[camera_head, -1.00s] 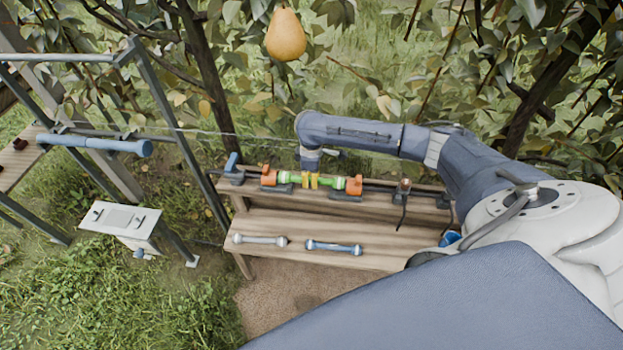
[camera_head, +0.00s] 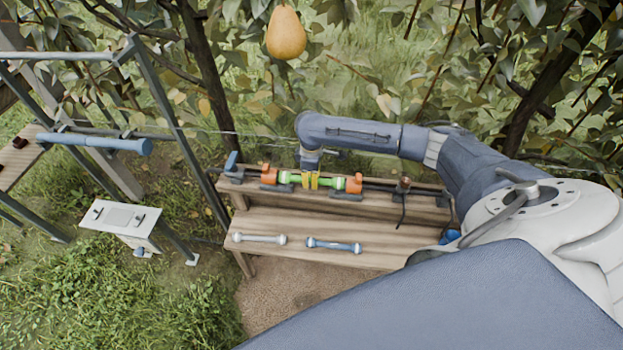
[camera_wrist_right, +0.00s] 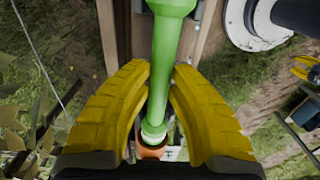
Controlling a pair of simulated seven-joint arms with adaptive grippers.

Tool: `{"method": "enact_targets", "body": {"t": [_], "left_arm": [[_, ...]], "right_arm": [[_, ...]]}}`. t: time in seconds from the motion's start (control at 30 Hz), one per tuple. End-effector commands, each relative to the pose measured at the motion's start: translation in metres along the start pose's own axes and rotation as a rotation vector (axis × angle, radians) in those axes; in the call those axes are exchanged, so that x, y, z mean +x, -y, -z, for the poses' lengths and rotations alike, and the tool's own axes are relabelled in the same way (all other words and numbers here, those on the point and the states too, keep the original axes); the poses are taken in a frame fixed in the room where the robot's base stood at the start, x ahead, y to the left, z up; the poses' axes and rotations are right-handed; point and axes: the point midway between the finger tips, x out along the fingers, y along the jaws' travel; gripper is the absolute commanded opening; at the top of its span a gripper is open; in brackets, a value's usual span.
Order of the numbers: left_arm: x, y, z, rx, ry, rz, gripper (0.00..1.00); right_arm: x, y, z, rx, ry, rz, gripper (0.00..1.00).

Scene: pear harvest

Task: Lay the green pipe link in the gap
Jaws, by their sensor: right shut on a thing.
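The green pipe link (camera_head: 292,178) lies level between two orange couplings on the upper step of the wooden bench, in line with the dark pipe. The left coupling (camera_head: 269,174) and the right coupling (camera_head: 354,184) sit close at its ends. My right gripper (camera_head: 310,182) points down with its yellow fingers shut around the link's middle. In the right wrist view the green link (camera_wrist_right: 172,55) runs between the yellow fingers (camera_wrist_right: 160,105), and one white end meets an orange coupling (camera_wrist_right: 152,152). Whether the ends are fully seated is hard to tell.
A grey link (camera_head: 260,239) and a blue link (camera_head: 334,246) lie on the lower step (camera_head: 300,222). A blue valve handle (camera_head: 231,162) stands at the pipe's left. A pear (camera_head: 286,34) hangs above. A metal frame (camera_head: 165,120) stands left.

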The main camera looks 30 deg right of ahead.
Motion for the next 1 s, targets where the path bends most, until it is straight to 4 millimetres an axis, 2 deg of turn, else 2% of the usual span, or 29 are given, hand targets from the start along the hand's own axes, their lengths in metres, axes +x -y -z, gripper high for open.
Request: {"method": "enact_targets", "body": {"t": [0.43,0.47,0.63,1.0], "left_arm": [[0.0,0.0,0.0002,0.0,0.0,0.0,0.4],[0.0,0.0,0.0002,0.0,0.0,0.0,0.4],[0.0,0.0,0.0003,0.0,0.0,0.0,0.4],[0.0,0.0014,-0.001,-0.001,0.001,0.001,0.4]], "right_arm": [[0.0059,0.0001,-0.0001,0.0,0.001,0.0,0.0],[0.0057,0.0,-0.0001,0.0,0.001,0.0,0.23],[0.0056,0.0001,-0.0001,0.0,0.001,0.0,0.43],[-0.0007,-0.0006,0.0004,-0.001,-0.001,-0.001,0.44]]}}
